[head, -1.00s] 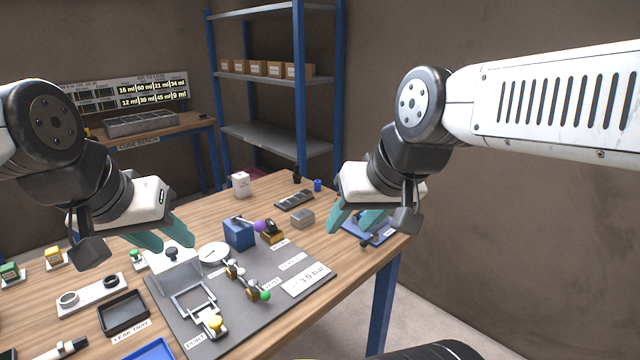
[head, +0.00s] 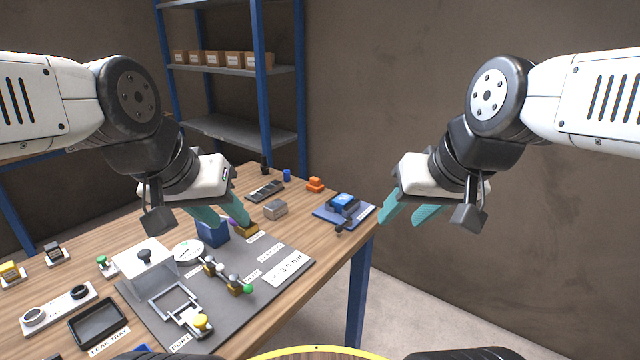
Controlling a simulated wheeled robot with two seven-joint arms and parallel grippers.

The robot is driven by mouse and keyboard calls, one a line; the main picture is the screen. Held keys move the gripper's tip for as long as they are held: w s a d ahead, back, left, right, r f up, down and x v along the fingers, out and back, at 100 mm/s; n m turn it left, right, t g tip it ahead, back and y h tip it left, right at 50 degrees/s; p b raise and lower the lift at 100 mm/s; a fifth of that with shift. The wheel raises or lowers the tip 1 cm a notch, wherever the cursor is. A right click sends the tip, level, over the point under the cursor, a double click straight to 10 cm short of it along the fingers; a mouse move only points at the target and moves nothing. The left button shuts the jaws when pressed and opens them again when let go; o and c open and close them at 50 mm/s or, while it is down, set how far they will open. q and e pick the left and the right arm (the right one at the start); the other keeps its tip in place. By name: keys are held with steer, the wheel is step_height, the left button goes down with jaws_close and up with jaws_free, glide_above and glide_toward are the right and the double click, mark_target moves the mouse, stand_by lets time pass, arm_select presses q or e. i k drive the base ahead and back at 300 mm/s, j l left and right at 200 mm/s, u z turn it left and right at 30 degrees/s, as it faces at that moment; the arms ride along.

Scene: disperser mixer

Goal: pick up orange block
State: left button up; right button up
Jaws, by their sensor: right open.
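A small orange block (head: 315,185) sits on the wooden table near its far right edge, behind the blue tray. My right gripper (head: 412,212) is open and empty, off to the right of the table's right edge, with teal fingers apart. It is to the right of the orange block and not touching anything. My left gripper (head: 222,218) hangs over the table in front of the blue box; its teal fingers are seen side-on and what lies between them is unclear.
A blue tray with a blue device (head: 343,204) stands between the block and my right gripper. A grey block (head: 275,209) and a dark slotted tray (head: 264,190) lie to the left. A grey mat (head: 290,262) holds valve fittings. Blue shelving (head: 235,69) stands behind.

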mark_target(315, 186)
steer(key=i+l, duration=0.45)
steer(key=i+l+u, duration=0.1)
steer(key=i+l, duration=0.35)
steer(key=l, duration=0.15)
steer(key=i+l, duration=0.4)
steer(key=l, duration=0.15)
